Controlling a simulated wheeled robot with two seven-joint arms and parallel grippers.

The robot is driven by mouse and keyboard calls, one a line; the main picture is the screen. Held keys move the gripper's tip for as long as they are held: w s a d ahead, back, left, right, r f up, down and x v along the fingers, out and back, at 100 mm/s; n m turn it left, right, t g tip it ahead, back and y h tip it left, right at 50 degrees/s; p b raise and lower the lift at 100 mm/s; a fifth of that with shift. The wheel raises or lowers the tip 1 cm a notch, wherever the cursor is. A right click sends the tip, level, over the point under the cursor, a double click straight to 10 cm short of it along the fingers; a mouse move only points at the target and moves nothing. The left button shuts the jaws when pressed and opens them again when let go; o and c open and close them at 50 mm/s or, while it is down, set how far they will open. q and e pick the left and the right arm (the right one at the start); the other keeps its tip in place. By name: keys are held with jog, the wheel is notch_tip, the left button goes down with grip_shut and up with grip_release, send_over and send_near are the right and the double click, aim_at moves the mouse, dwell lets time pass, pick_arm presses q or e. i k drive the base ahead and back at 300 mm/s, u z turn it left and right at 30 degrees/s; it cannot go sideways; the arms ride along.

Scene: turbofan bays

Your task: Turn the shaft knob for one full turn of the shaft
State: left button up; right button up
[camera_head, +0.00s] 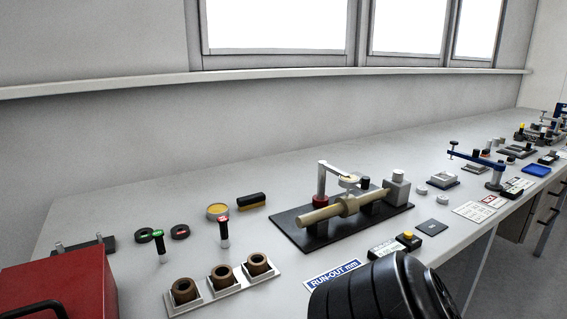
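A run-out fixture stands mid-bench on a dark base plate (284,223). A tan shaft (318,214) lies across it, with a thicker collar (347,206) around its middle. A grey block (398,187) stands at its right end. A post with a white arm (336,169) reaches over the shaft, and a small round dial (349,181) hangs above the collar. I cannot make out clearly which part is the shaft knob. Neither of my grippers shows in this view.
A RUN-OUT mm label (333,273) lies in front. A small box with a yellow button (408,239) is at the front right. A tray with brown rings (221,293) and a red toolbox (60,292) are left. Blue-armed fixture (478,160) is right. The bench's back strip is clear.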

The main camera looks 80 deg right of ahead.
aim_at(398, 175)
jog(key=u, duration=0.1)
jog(key=k, duration=1.45)
jog(key=z, duration=1.6)
